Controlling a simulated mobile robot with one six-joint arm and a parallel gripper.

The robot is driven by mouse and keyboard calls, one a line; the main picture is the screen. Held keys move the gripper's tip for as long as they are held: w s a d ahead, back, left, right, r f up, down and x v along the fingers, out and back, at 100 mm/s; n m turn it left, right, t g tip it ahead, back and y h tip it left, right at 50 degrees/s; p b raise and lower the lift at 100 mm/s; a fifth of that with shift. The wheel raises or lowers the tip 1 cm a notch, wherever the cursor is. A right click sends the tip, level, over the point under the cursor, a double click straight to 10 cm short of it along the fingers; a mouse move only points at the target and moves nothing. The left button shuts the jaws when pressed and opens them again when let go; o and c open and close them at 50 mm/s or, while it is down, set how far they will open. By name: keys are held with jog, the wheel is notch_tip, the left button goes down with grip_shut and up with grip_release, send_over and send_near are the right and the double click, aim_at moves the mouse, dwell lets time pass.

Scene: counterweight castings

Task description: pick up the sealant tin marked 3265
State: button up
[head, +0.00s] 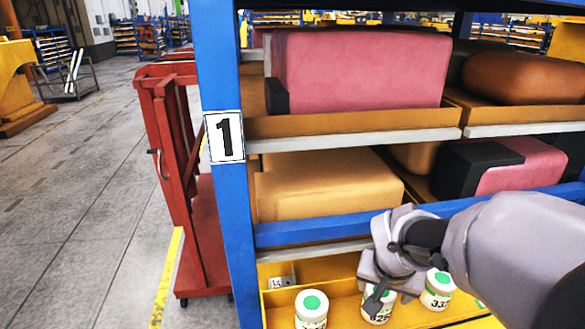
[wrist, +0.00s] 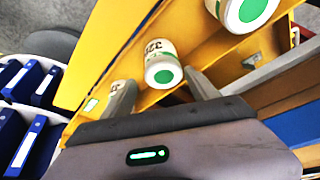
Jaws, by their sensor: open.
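A white tin with a green lid spot (head: 377,311) stands in the yellow tray, partly covered by my gripper (head: 375,296) in the head view. Its label shows only in part, starting with what looks like 32; the full number cannot be read. In the wrist view this tin (wrist: 160,58) lies between and just beyond the two fingers of my gripper (wrist: 160,78), which is open and empty. A second tin (head: 311,305) stands to the left, its number cut off. A third tin (head: 438,289) stands to the right, its label partly hidden and seeming to start with 33.
The yellow tray (head: 342,300) sits under a blue shelf beam (head: 310,235) close above my gripper. A blue post (head: 222,190) marked 1 stands at the left. Large castings, one pink (head: 360,70), fill the shelves above. A red trolley (head: 195,235) stands left of the post.

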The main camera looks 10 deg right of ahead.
jog(key=x, duration=0.3)
jog(key=b+x, duration=0.1)
jog(key=x, duration=0.7)
jog(key=shift+w, duration=0.4)
jog(key=shift+s+r, duration=0.15)
jog(key=shift+c, duration=0.9)
jog(key=c, duration=1.2)
jog(key=shift+o, duration=0.2)
